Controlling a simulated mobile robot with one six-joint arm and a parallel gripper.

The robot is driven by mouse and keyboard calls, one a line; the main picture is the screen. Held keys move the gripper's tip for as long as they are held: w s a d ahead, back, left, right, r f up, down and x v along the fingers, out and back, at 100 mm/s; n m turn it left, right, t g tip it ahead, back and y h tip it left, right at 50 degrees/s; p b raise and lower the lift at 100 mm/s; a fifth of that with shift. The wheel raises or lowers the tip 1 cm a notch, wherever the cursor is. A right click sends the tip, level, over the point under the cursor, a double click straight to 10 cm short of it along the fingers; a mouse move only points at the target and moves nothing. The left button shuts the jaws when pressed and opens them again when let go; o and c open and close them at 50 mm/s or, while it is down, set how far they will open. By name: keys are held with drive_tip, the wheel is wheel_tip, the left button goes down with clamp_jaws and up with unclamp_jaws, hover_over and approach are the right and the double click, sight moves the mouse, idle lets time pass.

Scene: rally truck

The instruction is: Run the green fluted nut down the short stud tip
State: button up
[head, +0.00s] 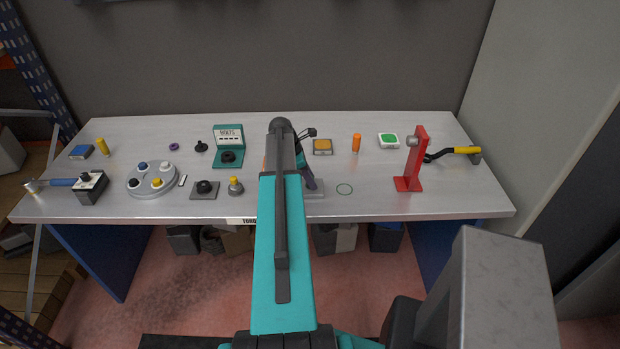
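My teal arm reaches forward over the middle of the bench in the head view. My gripper (309,181) is mostly hidden behind the arm, low over a grey plate (316,194). Its fingers are too small and covered to show whether they are open or shut, or whether anything is between them. I cannot make out the green fluted nut or the short stud tip; the arm may hide them. A thin green ring (344,189) lies flat on the bench just right of the plate.
Left are a round grey base with knobs (152,193), a black knob on a plate (204,194) and a teal stand (228,160). The front right is clear.

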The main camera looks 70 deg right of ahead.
idle(0.3)
drive_tip(key=shift+n+h, duration=0.3)
drive_tip(key=shift+n, duration=0.5)
drive_tip(key=c, duration=0.6)
drive_tip(key=shift+p, duration=0.3)
drive_tip(key=shift+m, duration=0.8)
